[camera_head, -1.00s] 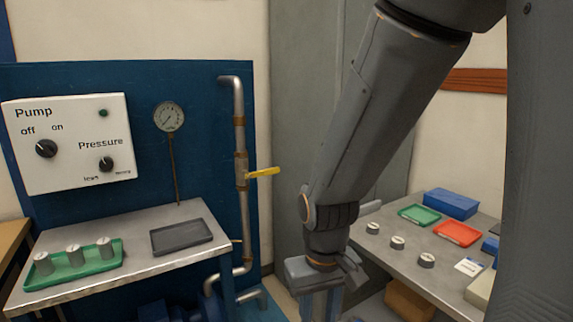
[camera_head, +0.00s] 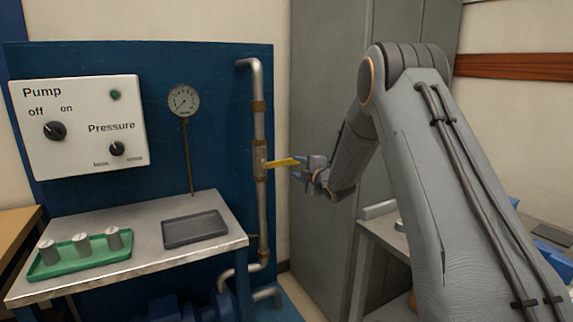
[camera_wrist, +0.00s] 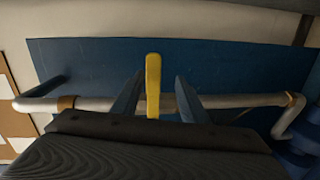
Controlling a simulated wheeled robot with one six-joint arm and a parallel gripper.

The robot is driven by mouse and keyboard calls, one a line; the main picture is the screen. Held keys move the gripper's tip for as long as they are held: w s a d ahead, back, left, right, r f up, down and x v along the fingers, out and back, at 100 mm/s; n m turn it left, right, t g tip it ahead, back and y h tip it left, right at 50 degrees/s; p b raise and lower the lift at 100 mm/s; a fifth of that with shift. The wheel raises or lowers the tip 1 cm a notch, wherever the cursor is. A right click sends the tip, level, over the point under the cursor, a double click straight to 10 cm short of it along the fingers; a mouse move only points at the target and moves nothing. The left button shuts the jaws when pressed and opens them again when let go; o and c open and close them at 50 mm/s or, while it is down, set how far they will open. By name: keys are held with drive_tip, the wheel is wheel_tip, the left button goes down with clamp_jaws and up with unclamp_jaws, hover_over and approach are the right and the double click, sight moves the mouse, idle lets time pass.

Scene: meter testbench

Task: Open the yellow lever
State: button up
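The yellow lever (camera_head: 283,161) sticks out to the right from the vertical metal pipe (camera_head: 260,110) in the head view, roughly horizontal. My gripper (camera_head: 304,169) is at the lever's free end, pointing at the pipe. In the wrist view the yellow lever (camera_wrist: 153,85) lies between the two fingers of my gripper (camera_wrist: 157,95), with a visible gap on each side. The fingers are apart and do not appear to touch the lever. The pipe runs across behind it in the wrist view.
A blue panel (camera_head: 215,75) backs the pipe, with a white pump control box (camera_head: 80,125) and a pressure gauge (camera_head: 183,101). A bench (camera_head: 150,255) at left carries a green tray (camera_head: 60,265) and a dark tray (camera_head: 195,229). A grey cabinet (camera_head: 320,80) stands behind my arm.

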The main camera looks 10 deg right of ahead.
drive_tip(key=shift+w+a+r+n+t+y, duration=0.2)
drive_tip(key=shift+w+n+t+y, duration=0.1)
drive_tip(key=shift+w+n, duration=0.2)
drive_tip(key=shift+w+a+r+n+t+y, duration=0.1)
drive_tip(key=shift+w+a+n+t+y, duration=0.15)
drive_tip(key=shift+w+n, duration=0.25)
drive_tip(key=x, duration=0.7)
drive_tip(key=shift+w+p, duration=0.15)
drive_tip(key=shift+p, duration=0.15)
clamp_jaws()
